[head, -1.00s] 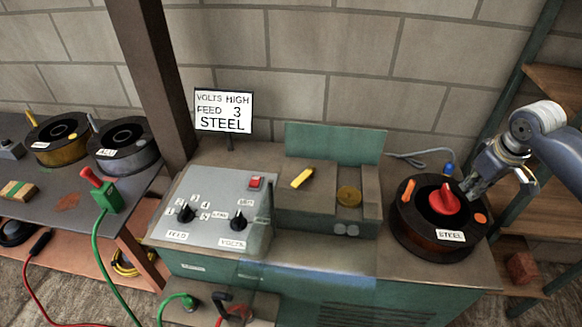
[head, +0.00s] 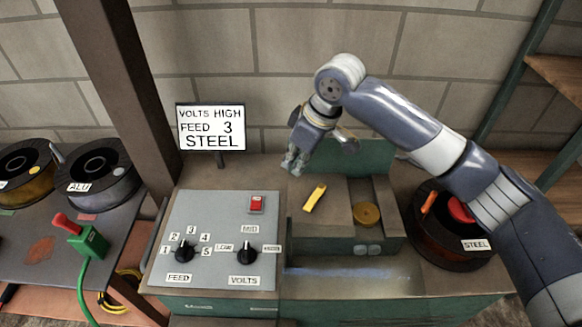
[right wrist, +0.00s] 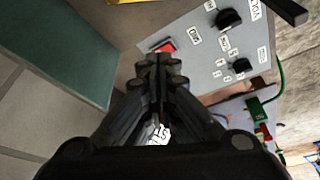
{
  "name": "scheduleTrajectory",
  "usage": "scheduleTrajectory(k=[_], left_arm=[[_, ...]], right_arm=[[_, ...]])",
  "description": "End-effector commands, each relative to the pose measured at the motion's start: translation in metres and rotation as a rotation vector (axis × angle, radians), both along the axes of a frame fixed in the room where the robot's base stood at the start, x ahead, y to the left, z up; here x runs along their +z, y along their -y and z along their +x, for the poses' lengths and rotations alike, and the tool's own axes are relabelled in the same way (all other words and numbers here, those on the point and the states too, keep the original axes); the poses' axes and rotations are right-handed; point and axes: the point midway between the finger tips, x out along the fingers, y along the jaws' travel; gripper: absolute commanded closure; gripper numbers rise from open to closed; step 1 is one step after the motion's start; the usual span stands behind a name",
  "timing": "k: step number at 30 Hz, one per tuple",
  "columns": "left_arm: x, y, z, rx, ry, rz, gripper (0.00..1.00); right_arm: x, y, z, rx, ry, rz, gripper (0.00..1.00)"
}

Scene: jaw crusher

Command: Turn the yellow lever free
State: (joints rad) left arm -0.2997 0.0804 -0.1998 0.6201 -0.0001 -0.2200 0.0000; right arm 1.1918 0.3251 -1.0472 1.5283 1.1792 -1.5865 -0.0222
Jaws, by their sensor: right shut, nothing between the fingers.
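The yellow lever (head: 315,198) lies slanted on top of the machine's brown block, right of the control panel. In the right wrist view a yellow piece, probably this lever (right wrist: 125,2), is cut off at the top edge. My right gripper (head: 292,165) is above and just left of the lever, apart from it, its fingers pointing down. In the right wrist view the gripper (right wrist: 160,62) has its fingertips together with nothing between them. My left gripper is not in view.
The grey control panel (head: 213,255) has two black knobs and a red switch (head: 257,204). A sign (head: 211,128) stands behind it. A brass disc (head: 367,214) is right of the lever. The steel spool (head: 440,248) at right is partly hidden by my right arm.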

Motion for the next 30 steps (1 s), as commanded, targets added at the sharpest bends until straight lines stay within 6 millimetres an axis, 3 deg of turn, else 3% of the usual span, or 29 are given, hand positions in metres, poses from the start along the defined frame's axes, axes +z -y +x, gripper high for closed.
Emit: scheduleTrajectory(k=[13, 19, 30], left_arm=[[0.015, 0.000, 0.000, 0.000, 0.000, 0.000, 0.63], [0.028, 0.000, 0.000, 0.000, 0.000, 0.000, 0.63], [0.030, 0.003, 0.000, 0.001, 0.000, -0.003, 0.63]], right_arm=[[-0.086, -0.025, 0.014, -0.002, -0.003, -0.004, 1.00], [-0.083, 0.003, 0.001, -0.003, 0.000, -0.004, 1.00], [-0.085, 0.011, -0.006, -0.001, 0.000, -0.002, 1.00]])
